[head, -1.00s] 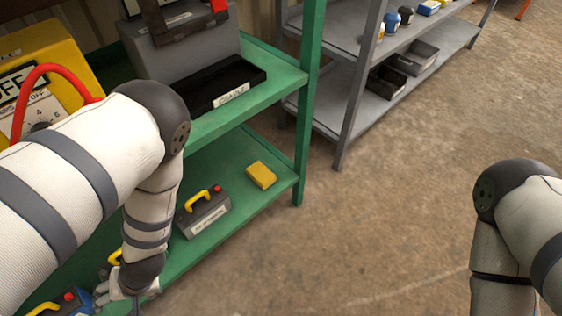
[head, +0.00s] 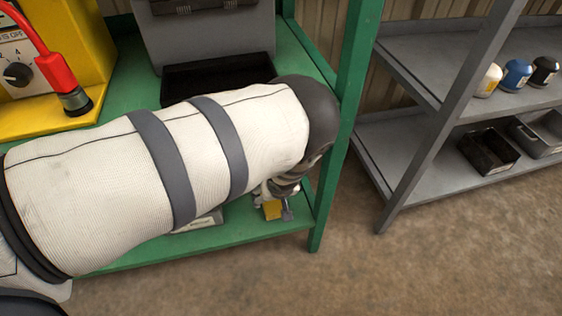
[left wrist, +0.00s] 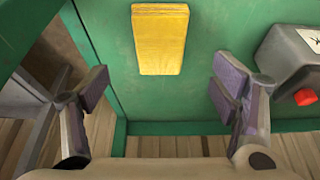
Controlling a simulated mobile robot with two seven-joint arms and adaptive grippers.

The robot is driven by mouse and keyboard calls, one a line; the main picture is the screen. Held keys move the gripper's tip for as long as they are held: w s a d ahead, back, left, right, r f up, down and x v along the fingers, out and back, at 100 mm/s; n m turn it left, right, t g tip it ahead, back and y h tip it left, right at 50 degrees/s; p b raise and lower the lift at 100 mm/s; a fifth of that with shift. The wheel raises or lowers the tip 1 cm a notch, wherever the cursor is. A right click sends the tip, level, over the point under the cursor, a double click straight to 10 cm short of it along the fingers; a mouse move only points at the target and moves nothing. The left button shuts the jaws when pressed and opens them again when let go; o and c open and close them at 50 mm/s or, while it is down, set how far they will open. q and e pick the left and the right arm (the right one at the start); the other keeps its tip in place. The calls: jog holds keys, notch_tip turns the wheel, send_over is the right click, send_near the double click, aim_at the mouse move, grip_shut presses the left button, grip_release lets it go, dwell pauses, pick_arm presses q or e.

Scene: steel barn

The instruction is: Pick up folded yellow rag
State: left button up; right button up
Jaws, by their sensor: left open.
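The folded yellow rag (left wrist: 160,40) lies flat on the green lower shelf (left wrist: 205,22) in the left wrist view. My left gripper (left wrist: 158,98) is open, with one finger on each side below the rag in that view, and nothing between the fingers. In the head view the rag (head: 272,209) is a small yellow patch on the lower shelf, partly hidden by my left gripper (head: 282,203) and arm. Whether the fingers touch the shelf cannot be told. My right gripper is not in view.
A grey box with a red knob (left wrist: 300,75) sits right of the rag in the left wrist view. A green shelf post (head: 345,130) stands just right of my left arm. A grey rack (head: 430,130) with bottles and trays stands further right; the floor between is clear.

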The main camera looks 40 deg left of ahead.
aim_at(273, 202)
pick_arm(q)
jog(key=b+x, duration=0.5)
jog(key=x, duration=0.3)
jog(key=shift+w+a+f, duration=0.1)
jog(key=shift+a+f, duration=0.1)
jog(key=shift+f, duration=0.15)
jog(key=shift+w+r, duration=0.1)
jog(key=shift+r, duration=0.05)
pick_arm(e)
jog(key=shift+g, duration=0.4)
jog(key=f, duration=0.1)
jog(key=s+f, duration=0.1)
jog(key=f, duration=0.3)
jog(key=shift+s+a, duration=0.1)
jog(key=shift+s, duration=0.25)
pick_arm(q)
jog(key=shift+c, duration=0.6)
jog(key=c, duration=1.1)
